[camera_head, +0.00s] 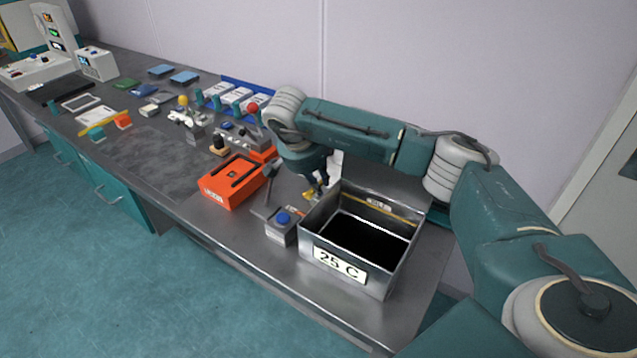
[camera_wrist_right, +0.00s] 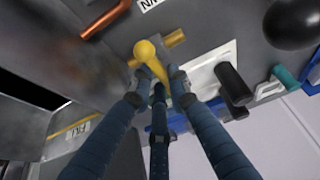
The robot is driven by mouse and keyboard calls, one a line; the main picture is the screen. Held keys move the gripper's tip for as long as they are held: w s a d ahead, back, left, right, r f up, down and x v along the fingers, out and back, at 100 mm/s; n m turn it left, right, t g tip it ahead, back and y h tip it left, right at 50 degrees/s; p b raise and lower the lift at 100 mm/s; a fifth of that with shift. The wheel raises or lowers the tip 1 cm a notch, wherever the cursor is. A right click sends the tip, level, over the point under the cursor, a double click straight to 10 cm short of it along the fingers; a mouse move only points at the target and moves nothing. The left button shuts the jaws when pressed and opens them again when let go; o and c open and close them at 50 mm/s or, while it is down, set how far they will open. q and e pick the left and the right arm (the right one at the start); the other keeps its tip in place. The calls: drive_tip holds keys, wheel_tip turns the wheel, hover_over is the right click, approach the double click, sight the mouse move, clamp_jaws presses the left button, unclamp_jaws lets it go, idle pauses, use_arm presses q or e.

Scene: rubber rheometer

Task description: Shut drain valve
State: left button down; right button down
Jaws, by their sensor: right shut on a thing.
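The drain valve shows in the right wrist view as a yellow lever (camera_wrist_right: 150,55) on a brass-coloured stem (camera_wrist_right: 175,39). In the head view a small yellow part (camera_head: 308,195) shows beside the left wall of the metal bath (camera_head: 318,222), which is marked 25 C. My right gripper (camera_head: 318,190) is low beside the bath. In the right wrist view its fingers (camera_wrist_right: 157,84) are shut on the yellow lever near its lower end; the exact contact is partly hidden by the fingers. My left gripper is not in view.
A box with a blue button (camera_head: 281,227) stands just left of the bath. An orange box (camera_head: 232,182) lies farther left. In the wrist view a copper-coloured pipe (camera_wrist_right: 106,20) and a black cylinder (camera_wrist_right: 233,83) are close by. The bench's front strip is clear.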

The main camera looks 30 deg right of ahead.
drive_tip(key=c, duration=1.7)
unclamp_jaws()
drive_tip(key=shift+o, duration=0.2)
drive_tip(key=v, duration=1.2)
